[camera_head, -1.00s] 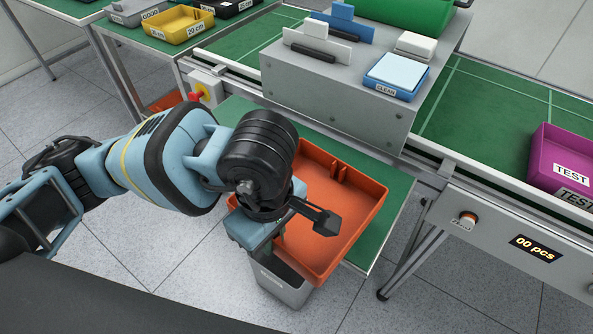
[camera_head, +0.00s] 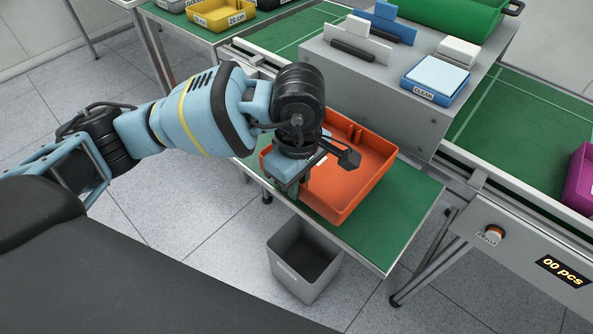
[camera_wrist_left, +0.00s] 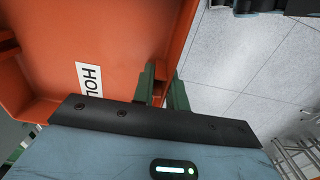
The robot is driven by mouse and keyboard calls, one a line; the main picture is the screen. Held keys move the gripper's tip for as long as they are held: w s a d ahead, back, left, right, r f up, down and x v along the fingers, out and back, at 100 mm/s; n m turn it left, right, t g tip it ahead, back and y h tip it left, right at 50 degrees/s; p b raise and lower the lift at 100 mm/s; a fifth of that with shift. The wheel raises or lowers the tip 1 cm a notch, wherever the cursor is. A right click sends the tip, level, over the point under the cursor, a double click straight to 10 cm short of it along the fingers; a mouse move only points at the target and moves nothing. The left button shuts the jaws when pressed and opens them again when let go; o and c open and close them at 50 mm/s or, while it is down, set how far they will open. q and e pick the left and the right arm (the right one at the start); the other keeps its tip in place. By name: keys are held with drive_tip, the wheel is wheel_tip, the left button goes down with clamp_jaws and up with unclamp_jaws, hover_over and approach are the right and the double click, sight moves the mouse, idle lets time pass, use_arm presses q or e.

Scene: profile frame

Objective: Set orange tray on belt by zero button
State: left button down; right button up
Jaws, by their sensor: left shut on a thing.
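The orange tray (camera_head: 370,175) is over the green side table (camera_head: 405,215) in the head view; I cannot tell whether it touches the top. My left gripper (camera_head: 293,187) is shut on its near-left wall. In the left wrist view, the green fingers (camera_wrist_left: 165,88) pinch the wall of the orange tray (camera_wrist_left: 115,40), which bears a partly hidden label. The zero button (camera_head: 494,233) is an orange knob on the conveyor's front panel at the right. The green belt (camera_head: 525,112) runs behind that panel. My right gripper is not in view.
A grey box housing (camera_head: 390,95) straddles the belt, carrying a blue CLEAN tray (camera_head: 435,78). A purple tray (camera_head: 582,180) sits on the belt at the right edge. The belt between them is clear. A grey bin (camera_head: 304,262) stands on the floor before the side table.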

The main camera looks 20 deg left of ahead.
sight(329, 159)
use_arm(q)
drive_tip(key=shift+w+a+f, duration=0.1)
drive_tip(key=shift+w+a, duration=0.25)
drive_tip(key=shift+w, duration=0.4)
drive_tip(key=shift+w+a, duration=0.35)
drive_tip(key=shift+w, duration=0.35)
drive_tip(key=shift+w+a+f, duration=0.1)
drive_tip(key=shift+w+a, duration=0.25)
drive_tip(key=shift+w, duration=0.4)
wheel_tip(329, 159, down, 4)
drive_tip(key=shift+w+r+p, duration=0.1)
drive_tip(key=shift+r+p, duration=0.15)
drive_tip(key=shift+p, duration=0.05)
drive_tip(key=shift+f, duration=0.2)
drive_tip(key=c, duration=1.4)
unclamp_jaws()
drive_tip(key=shift+r, duration=0.1)
